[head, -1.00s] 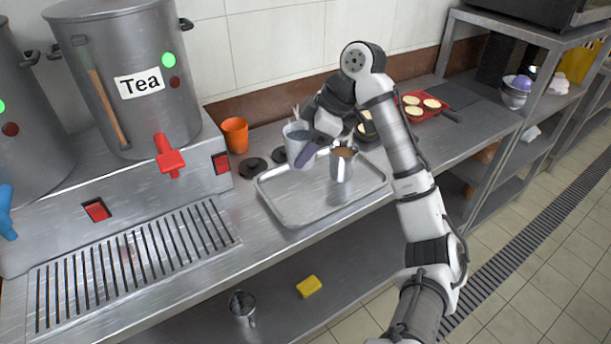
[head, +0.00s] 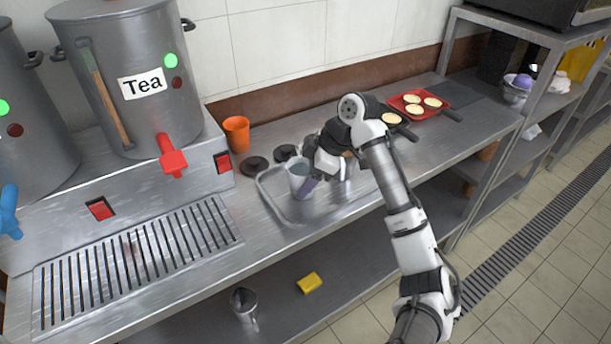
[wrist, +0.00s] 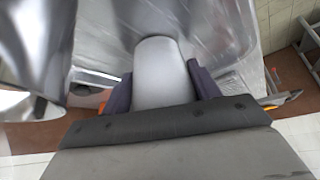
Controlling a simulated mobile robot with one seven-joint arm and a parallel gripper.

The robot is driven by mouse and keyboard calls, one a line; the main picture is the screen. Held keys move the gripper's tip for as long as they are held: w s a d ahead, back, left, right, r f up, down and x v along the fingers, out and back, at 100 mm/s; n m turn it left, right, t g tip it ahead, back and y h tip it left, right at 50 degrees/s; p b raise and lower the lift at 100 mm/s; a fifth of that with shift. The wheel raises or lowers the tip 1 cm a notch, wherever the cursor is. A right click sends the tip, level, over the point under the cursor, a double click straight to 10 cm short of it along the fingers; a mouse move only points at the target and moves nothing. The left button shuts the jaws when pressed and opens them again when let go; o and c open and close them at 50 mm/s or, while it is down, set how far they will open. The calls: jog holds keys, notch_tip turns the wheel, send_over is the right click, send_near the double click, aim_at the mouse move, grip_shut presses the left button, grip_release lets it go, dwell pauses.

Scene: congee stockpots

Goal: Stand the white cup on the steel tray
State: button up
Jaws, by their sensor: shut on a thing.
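The white cup (head: 298,178) is upright, over the left part of the steel tray (head: 290,213) in the head view. My gripper (head: 308,186) is shut on it, with a purple finger against its side. I cannot tell whether the cup's base touches the tray. In the wrist view the cup (wrist: 160,72) sits between the two purple fingers of my gripper (wrist: 158,88). A steel mug (head: 347,171) stands to the right on the tray, partly hidden by my gripper.
An orange cup (head: 236,134) and dark round discs (head: 254,166) lie behind the tray. The tea urn (head: 130,80) with its red tap (head: 172,156) stands at left. A red tray (head: 418,106) with round pale items is at the back right. A yellow sponge (head: 310,283) lies on the shelf below.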

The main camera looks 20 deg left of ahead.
jog(key=o, duration=1.1)
jog(key=b+v, duration=0.1)
jog(key=v, duration=1.1)
jog(key=shift+r+b, duration=0.1)
jog(key=shift+b, duration=0.25)
